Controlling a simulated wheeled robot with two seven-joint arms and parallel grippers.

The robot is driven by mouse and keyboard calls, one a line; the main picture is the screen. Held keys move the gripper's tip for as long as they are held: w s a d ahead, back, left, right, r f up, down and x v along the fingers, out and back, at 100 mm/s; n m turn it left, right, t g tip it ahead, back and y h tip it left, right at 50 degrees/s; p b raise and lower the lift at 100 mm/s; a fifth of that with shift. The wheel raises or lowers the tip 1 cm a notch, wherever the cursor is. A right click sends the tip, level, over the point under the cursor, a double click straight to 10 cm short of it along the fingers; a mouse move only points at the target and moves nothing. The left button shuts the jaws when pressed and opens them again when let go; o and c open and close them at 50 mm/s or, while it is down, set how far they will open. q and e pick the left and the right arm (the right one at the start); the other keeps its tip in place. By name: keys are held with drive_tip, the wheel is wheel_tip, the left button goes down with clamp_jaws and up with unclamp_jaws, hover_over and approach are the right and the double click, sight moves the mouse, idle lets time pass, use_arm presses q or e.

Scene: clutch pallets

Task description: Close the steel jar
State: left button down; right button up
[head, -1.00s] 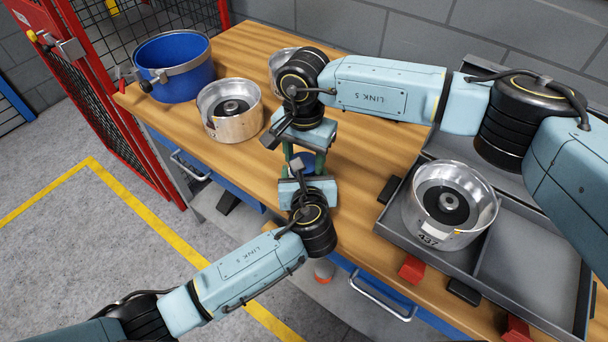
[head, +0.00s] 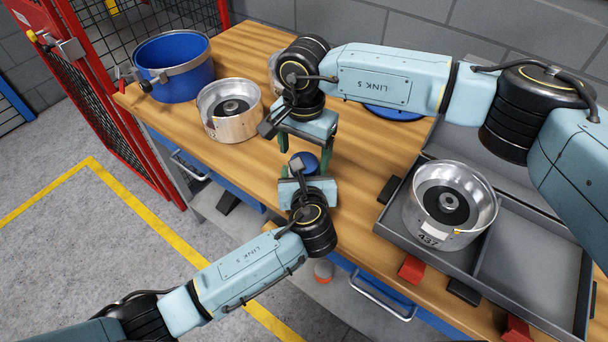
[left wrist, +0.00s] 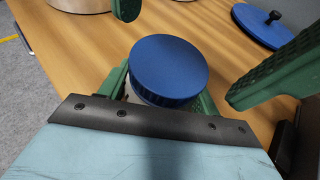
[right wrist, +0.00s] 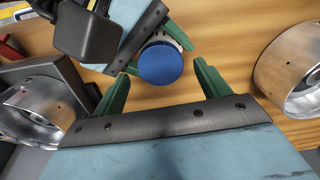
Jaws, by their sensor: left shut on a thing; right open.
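The steel jar (right wrist: 168,35) is small and sits in my left gripper (head: 304,178), whose green fingers are shut on its sides. Its round blue lid (head: 306,161) covers the top and looks flat in the left wrist view (left wrist: 169,68). Whether the lid is screwed tight cannot be told. Most of the jar body is hidden under the lid and between the fingers. My right gripper (head: 304,152) is open and empty above the lid, with its fingers apart from it. The right wrist view shows the lid (right wrist: 160,64) just beyond the gap between the right fingers.
A blue tub (head: 175,85) and a steel bowl-like housing (head: 232,128) stand on the left of the wooden bench. Another housing (head: 440,235) sits in the grey tray (head: 520,262) on the right. A blue disc with a black knob (left wrist: 262,25) lies on the bench behind.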

wheel_tip(320, 180, up, 2)
drive_tip(key=shift+r, duration=0.25)
drive_tip(key=shift+r, duration=0.1)
drive_tip(key=shift+c, duration=0.3)
drive_tip(key=shift+r+n, duration=1.65)
drive_tip(key=shift+n, duration=0.05)
drive_tip(key=shift+f, duration=4.05)
